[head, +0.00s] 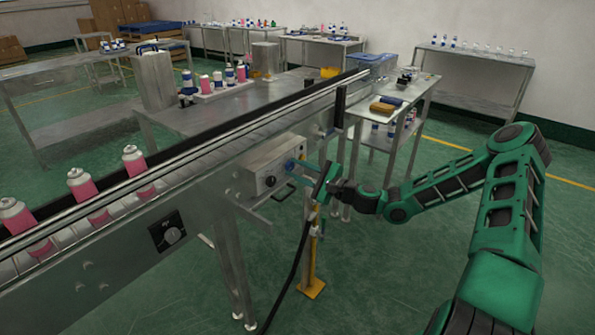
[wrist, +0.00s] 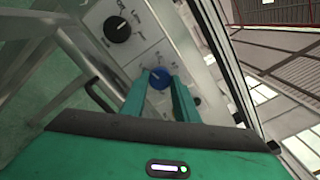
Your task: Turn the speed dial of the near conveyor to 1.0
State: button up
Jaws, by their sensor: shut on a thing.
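A grey control box (head: 272,166) is fixed to the side of the near conveyor (head: 200,190). It carries a black dial (head: 271,181) and a blue dial (head: 289,165). My gripper (head: 298,167) reaches the box from the right. In the wrist view, the green fingers of my gripper (wrist: 160,82) are shut on the blue dial (wrist: 159,77), one on each side. A white pointer line shows on the blue dial. The black dial (wrist: 117,29) is apart from the fingers at the upper left. The scale markings are too small to read.
A black plate with a silver knob (head: 172,234) sits on the conveyor side at lower left. Pink cans (head: 88,197) stand on the belt. A black handle (wrist: 101,96) juts out near the box. A yellow stand (head: 312,285) is below my gripper.

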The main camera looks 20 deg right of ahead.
jog(key=n, duration=0.4)
jog(key=shift+w+d+r, duration=0.1)
dwell(0.4)
jog(key=o, duration=1.1)
jog(key=shift+c, duration=0.2)
jog(key=shift+s+d, duration=0.15)
jog(key=shift+s, duration=0.2)
jog(key=v, duration=1)
